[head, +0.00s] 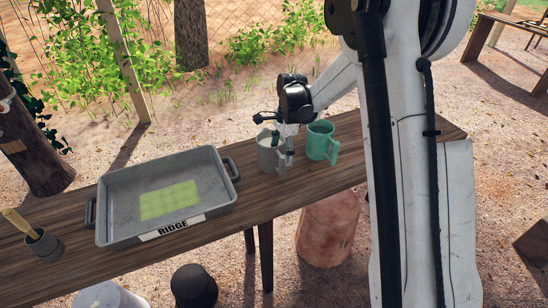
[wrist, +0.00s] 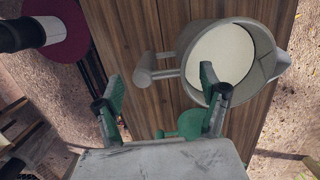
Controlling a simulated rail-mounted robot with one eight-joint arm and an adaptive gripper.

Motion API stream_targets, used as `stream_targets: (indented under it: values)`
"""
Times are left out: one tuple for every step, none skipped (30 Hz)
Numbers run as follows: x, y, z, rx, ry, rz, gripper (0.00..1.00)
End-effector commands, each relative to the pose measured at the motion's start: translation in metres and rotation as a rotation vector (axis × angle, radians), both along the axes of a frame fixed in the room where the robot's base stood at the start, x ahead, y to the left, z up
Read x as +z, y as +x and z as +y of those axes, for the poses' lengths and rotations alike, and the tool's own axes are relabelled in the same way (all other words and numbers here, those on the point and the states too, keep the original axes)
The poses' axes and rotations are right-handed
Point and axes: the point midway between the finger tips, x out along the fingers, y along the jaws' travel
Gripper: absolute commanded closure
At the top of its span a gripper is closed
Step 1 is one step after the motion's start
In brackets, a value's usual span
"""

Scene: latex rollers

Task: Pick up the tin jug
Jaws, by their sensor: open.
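The grey tin jug (head: 268,160) stands upright on the wooden table, between the tray and a green mug. In the wrist view the jug (wrist: 270,48) has pale contents, its handle (wrist: 145,68) to the left and its spout to the right. My gripper (wrist: 160,75) is open with green fingers. One finger is left of the handle; the other overlaps the jug's opening, so the handle side lies between them. I cannot tell whether the right finger is inside the jug or touching it. In the head view the wrist hangs just above the jug.
The green mug (head: 321,142) stands close to the jug's right; the gripper partly hides it in the wrist view. A grey tray (head: 115,205) labelled RIDGE lies to the left. A dark cup (head: 43,246) with a wooden-handled tool stands at the table's left end.

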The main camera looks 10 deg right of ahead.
Motion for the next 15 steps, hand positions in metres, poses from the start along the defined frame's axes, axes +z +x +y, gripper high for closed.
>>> stream_targets:
  values:
    - [-0.005, -0.002, 0.002, 0.001, 0.000, 0.000, 0.25]
    - [-0.010, -0.001, 0.002, 0.000, 0.000, 0.000, 0.25]
    - [-0.014, -0.001, 0.003, 0.000, 0.000, 0.000, 0.25]
    - [-0.017, -0.001, 0.003, 0.000, 0.000, 0.000, 0.25]
    - [-0.020, -0.001, 0.003, 0.000, 0.000, 0.000, 0.25]
    - [-0.022, -0.001, 0.003, 0.000, 0.000, 0.000, 0.25]
    - [-0.024, -0.001, 0.004, 0.000, 0.000, 0.000, 0.25]
    - [-0.024, -0.002, 0.004, 0.000, 0.000, 0.000, 0.25]
    - [-0.025, -0.002, 0.004, 0.000, 0.000, 0.000, 0.25]
    - [-0.025, -0.002, 0.004, 0.000, 0.000, 0.000, 0.25]
    - [-0.025, -0.002, 0.004, 0.000, 0.000, 0.000, 0.25]
    - [-0.025, -0.002, 0.004, 0.000, 0.000, 0.000, 0.25]
    - [-0.025, -0.002, 0.004, 0.000, 0.000, 0.000, 0.25]
    - [-0.025, -0.002, 0.004, 0.000, 0.000, 0.000, 0.25]
    - [-0.025, -0.002, 0.004, -0.001, 0.000, 0.000, 0.28]
